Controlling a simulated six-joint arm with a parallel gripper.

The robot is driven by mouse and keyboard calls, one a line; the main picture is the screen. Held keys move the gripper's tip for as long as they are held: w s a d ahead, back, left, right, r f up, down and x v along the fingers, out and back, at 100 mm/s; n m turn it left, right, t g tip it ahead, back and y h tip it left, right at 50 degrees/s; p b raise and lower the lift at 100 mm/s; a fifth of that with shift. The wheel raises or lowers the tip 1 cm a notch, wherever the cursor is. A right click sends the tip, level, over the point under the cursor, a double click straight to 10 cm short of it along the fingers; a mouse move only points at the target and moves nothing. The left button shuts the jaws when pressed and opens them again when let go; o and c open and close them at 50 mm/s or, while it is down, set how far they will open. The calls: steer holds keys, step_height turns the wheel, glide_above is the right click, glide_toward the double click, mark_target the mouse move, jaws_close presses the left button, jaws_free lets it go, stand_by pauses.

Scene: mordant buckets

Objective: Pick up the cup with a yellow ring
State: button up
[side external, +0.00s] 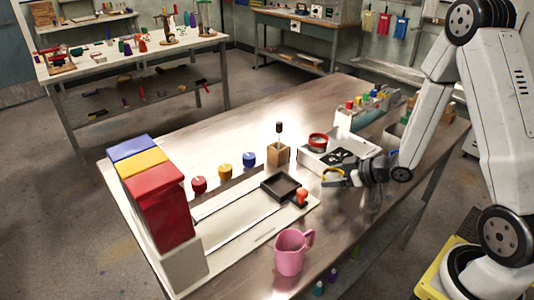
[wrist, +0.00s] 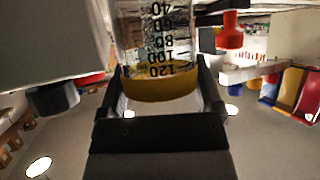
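The cup with a yellow ring (wrist: 160,88) is clear, with black measuring numbers, and fills the upper middle of the wrist view. The numbers appear upside down there. My gripper (wrist: 160,80) has one dark finger on each side of the cup, very close to its walls. I cannot tell if both fingers press on it. In the side view the yellow ring (side external: 333,174) shows at the tips of my gripper (side external: 340,179), by the front right of a white box. The cup's lower part is hard to make out there.
A red-ringed cup (side external: 318,141) stands on the white box (side external: 341,158) behind my gripper.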

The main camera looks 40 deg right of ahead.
steer(key=c, duration=0.7)
steer(key=shift+r, duration=0.15)
steer(key=shift+r, duration=4.85)
